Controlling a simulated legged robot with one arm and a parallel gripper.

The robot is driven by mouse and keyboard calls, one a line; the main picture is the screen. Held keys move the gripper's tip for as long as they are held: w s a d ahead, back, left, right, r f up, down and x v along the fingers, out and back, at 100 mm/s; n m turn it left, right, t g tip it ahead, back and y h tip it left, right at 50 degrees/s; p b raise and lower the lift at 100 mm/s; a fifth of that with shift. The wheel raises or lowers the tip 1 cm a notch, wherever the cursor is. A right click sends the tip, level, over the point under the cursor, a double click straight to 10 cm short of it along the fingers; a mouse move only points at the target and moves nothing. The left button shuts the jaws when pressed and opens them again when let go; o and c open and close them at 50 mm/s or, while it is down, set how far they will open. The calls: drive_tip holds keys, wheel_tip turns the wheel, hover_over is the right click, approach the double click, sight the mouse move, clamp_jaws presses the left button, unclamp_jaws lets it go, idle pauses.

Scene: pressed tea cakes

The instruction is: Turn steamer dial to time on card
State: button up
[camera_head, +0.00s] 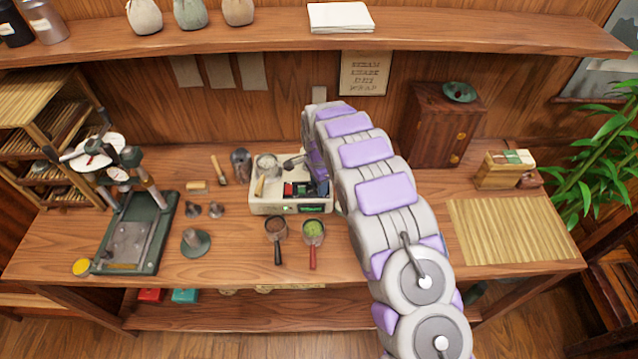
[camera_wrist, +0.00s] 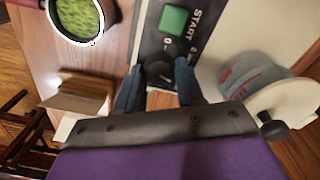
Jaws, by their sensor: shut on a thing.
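The steamer is a cream box (camera_head: 262,207) on the table; its pale body also shows in the wrist view (camera_wrist: 224,22). In the wrist view its dark panel (camera_wrist: 148,40) carries a green button (camera_wrist: 173,19), the word START and a "0" mark. The small black dial (camera_wrist: 158,68) is between the two blue-grey fingers of my gripper (camera_wrist: 158,84), which is shut on it. The fingers hide part of the dial, and I cannot read its pointer. The card (camera_head: 363,74) hangs on the back wall; its lines are too small to read surely.
A clear vessel with a pale lid (camera_wrist: 262,85) stands close on the right in the wrist view. Two handled scoops, one brown (camera_head: 276,227) and one green-filled (camera_head: 313,229), lie before the steamer. A press (camera_head: 130,240) stands left; a bamboo mat (camera_head: 512,230) lies right.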

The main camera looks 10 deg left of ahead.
sight(316, 186)
drive_tip(key=shift+a+m, duration=0.1)
drive_tip(key=shift+m, duration=0.9)
drive_tip(key=shift+r, duration=0.1)
drive_tip(key=o, duration=1)
drive_tip(key=shift+a, duration=0.15)
drive_tip(key=shift+r, duration=0.35)
wheel_tip(316, 186, up, 16)
drive_tip(key=shift+a+r+p, duration=0.1)
drive_tip(key=shift+r+p, duration=0.05)
drive_tip(key=shift+p, duration=0.45)
